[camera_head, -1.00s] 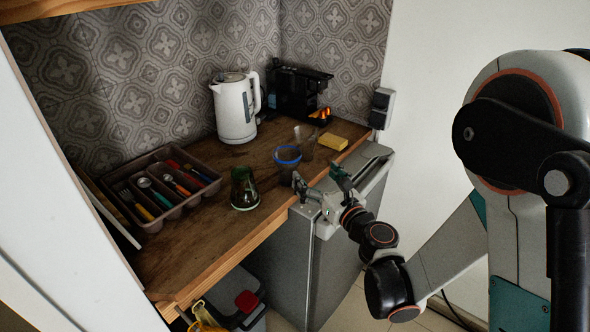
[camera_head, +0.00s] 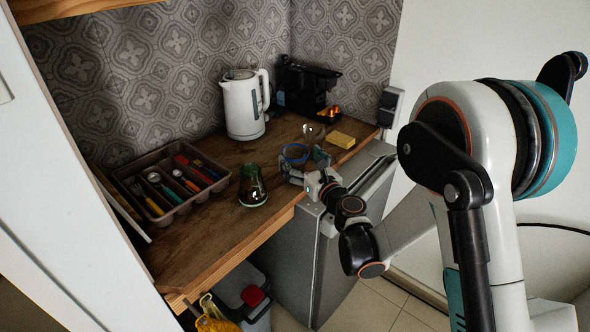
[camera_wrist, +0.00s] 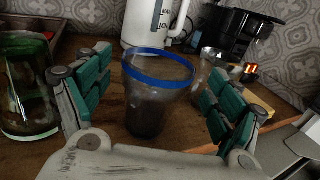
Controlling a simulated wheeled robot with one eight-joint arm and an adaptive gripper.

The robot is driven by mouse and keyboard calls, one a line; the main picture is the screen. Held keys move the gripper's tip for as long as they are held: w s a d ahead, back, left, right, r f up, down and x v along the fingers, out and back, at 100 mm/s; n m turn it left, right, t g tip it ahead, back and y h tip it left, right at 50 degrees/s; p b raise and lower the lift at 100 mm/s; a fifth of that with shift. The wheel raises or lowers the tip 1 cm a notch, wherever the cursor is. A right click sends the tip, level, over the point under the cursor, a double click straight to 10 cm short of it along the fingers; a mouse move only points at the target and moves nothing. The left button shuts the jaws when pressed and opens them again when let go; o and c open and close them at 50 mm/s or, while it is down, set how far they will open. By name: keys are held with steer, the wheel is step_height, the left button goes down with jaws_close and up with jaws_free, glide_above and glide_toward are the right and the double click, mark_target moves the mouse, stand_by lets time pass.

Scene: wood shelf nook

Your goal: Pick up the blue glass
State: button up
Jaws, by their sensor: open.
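The blue glass is a clear, dark-tinted tumbler with a bright blue rim (camera_head: 295,152). It stands upright on the wooden counter. In the wrist view the glass (camera_wrist: 155,95) is in the middle, between and a little beyond the two teal-padded fingers. My gripper (camera_head: 306,165) is open at the counter's front edge, and it shows in the wrist view (camera_wrist: 152,98) with empty space on both sides of the glass. I see no finger touching the glass. In the head view the gripper hides the lower part of the glass.
A dark green glass (camera_head: 252,186) stands to the left, and a clear glass (camera_head: 313,133) stands close behind on the right. A yellow sponge (camera_head: 341,139), white kettle (camera_head: 243,105), black coffee machine (camera_head: 305,88) and cutlery tray (camera_head: 178,213) share the counter.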

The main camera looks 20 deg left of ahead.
mark_target(290, 148)
steer(key=x, duration=0.2)
steer(key=shift+w+a+f+b, duration=0.2)
steer(key=shift+a+f+b, duration=0.1)
steer(key=shift+a+b, duration=0.1)
steer(key=shift+w+a+r, duration=0.15)
steer(key=shift+w+a, duration=0.1)
steer(key=shift+w, duration=0.1)
steer(key=c, duration=1.4)
steer(key=shift+o, duration=0.2)
step_height(290, 148, up, 20)
steer(key=p, duration=0.7)
